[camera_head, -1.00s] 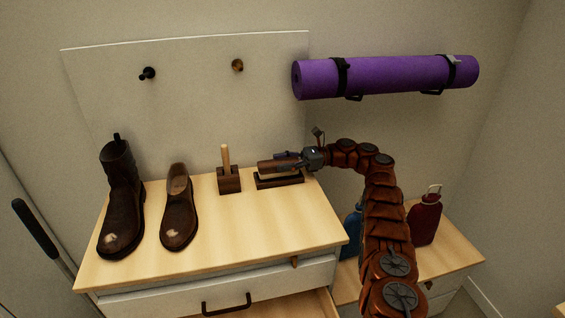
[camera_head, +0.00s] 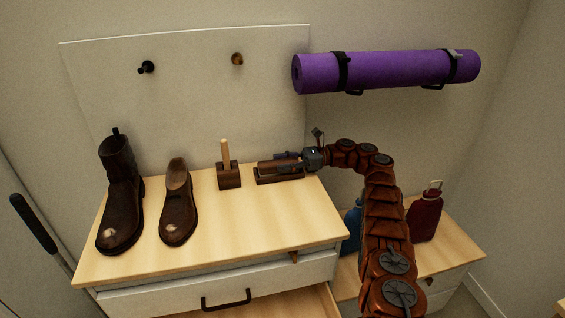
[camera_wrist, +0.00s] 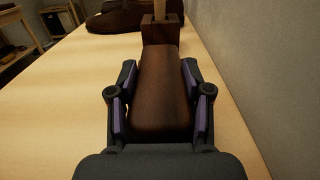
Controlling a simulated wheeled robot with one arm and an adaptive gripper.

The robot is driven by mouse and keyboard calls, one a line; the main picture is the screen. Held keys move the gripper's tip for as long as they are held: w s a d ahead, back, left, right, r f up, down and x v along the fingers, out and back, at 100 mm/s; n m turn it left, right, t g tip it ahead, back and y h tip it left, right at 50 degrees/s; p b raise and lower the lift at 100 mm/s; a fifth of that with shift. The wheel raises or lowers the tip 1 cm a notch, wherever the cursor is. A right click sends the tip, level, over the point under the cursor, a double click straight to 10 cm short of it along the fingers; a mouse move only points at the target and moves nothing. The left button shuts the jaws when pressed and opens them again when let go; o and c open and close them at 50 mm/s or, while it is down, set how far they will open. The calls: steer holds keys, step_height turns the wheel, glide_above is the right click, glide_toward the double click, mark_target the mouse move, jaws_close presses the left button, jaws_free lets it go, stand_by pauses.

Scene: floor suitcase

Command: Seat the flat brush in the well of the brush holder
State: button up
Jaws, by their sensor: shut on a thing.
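The flat brush (camera_head: 270,166) is a dark brown block at the back right of the cabinet top. My gripper (camera_head: 287,162) reaches in from the right and is shut on it. In the wrist view the brush (camera_wrist: 160,90) lies lengthwise between the two purple-padded fingers (camera_wrist: 160,112). The brush holder (camera_head: 290,179) is a low dark wooden tray directly under the brush. The brush looks level and down at the holder's rim. The holder's well is hidden by the brush, so I cannot tell whether the brush touches its floor.
A dark block with an upright wooden stick (camera_head: 228,176) stands just left of the holder. A shoe (camera_head: 178,205) and a boot (camera_head: 120,195) stand farther left. A purple rolled mat (camera_head: 390,72) hangs on the wall above my arm. The front middle of the cabinet top is clear.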

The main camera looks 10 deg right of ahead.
steer(key=shift+f, duration=0.25)
steer(key=o, duration=1.4)
step_height(320, 180, up, 3)
steer(key=shift+f+p, duration=0.15)
steer(key=shift+p, duration=0.55)
steer(key=shift+b, duration=0.3)
steer(key=shift+r+p, duration=0.35)
steer(key=shift+p, duration=0.7)
steer(key=shift+p, duration=0.35)
